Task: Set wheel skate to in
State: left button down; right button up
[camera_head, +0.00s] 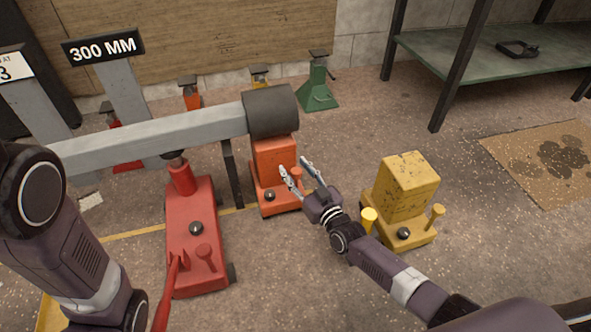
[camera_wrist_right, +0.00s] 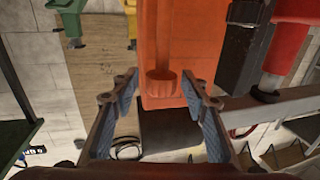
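An orange wheel skate (camera_head: 273,155) stands on the floor under the dark cylinder (camera_head: 270,110) at the end of a grey beam (camera_head: 160,138). It has a short orange peg (camera_head: 297,173) and a dark round knob on its base. A yellow skate (camera_head: 405,185) of similar build stands to the right, with two yellow pegs. My right gripper (camera_head: 294,167) is open at the orange skate. In the right wrist view its fingers (camera_wrist_right: 160,84) stand apart on either side of the orange peg (camera_wrist_right: 162,88); contact cannot be told. Only my left arm shows, at lower left; its gripper is out of view.
A red jack (camera_head: 195,235) with a handle stands under the beam, left of the orange skate. A green stand (camera_head: 317,88) and other small stands are behind. A green shelf (camera_head: 490,50) is at the back right. A "300 MM" sign (camera_head: 103,46) stands at left. Floor at right is open.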

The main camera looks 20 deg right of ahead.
notch_tip(320, 180, up, 10)
jog(key=shift+f, duration=0.1)
dwell(0.6)
dwell(0.4)
